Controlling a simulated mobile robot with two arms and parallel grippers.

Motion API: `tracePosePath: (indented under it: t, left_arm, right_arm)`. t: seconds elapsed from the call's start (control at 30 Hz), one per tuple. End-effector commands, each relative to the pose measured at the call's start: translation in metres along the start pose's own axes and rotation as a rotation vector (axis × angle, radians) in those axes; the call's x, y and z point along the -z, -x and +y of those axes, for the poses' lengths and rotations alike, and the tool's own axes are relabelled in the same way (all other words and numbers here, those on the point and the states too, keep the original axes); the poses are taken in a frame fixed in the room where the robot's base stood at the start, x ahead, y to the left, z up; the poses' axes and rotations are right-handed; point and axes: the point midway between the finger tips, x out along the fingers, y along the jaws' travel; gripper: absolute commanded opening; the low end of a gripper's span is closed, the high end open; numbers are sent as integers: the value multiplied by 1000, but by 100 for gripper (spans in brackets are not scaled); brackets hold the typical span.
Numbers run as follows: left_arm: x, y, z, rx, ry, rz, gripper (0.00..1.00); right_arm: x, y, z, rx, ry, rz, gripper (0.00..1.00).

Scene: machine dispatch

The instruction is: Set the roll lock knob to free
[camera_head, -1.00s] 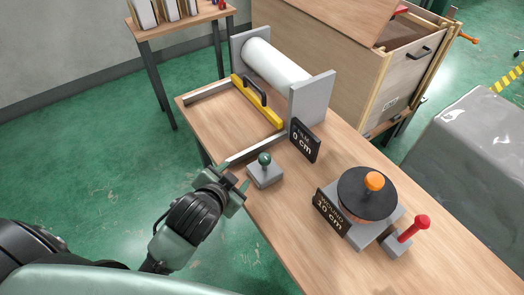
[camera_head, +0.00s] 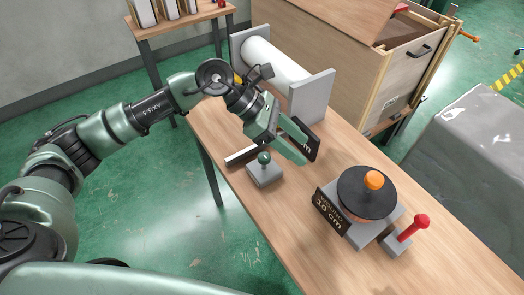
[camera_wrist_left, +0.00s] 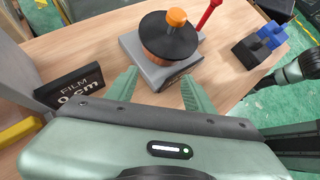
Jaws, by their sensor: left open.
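A small lever with a green ball knob (camera_head: 264,158) stands on a grey block (camera_head: 266,175) near the table's front edge. An orange knob (camera_head: 374,180) sits on the black disc of the winder (camera_head: 362,203), and a red-handled lever (camera_head: 413,228) stands beside it. No label shows which one is the roll lock. My left gripper (camera_head: 304,148) is open and empty, in front of the film sign, right of and above the green knob. In the left wrist view its fingers (camera_wrist_left: 158,80) point toward the winder (camera_wrist_left: 165,45); the green knob is not seen there. Part of my right arm (camera_wrist_left: 300,68) shows at the right edge.
The film sign (camera_wrist_left: 75,86) stands close to my left gripper. The white roll (camera_head: 275,60) lies between grey end plates (camera_head: 312,97). A wooden crate (camera_head: 360,65) is behind. A blue object (camera_wrist_left: 270,35) stands at the right in the wrist view. Bare table lies between knob and winder.

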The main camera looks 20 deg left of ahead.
Motion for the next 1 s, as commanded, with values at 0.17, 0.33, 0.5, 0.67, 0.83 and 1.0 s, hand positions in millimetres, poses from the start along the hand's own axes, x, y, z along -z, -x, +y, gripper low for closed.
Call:
tracePosePath:
  t: [0.17,0.33,0.5,0.67,0.83,1.0]
  left_arm:
    - [67,52,34,-58,-79,345,53]
    - [90,70,42,-69,-88,458,53]
    - [100,51,43,-64,-88,463,53]
    - [111,27,45,-64,-87,462,53]
    - [120,9,47,-66,-87,459,53]
    - [123,3,48,-68,-88,459,53]
  right_arm:
    - [0,0,0,0,-1,-1,36]
    - [0,2,0,0,-1,-1,36]
    - [0,11,0,0,-1,-2,36]
    - [1,20,-1,1,-2,-2,36]
    - [2,24,-3,4,-3,-1,36]
    - [2,25,-4,5,-4,-1,36]
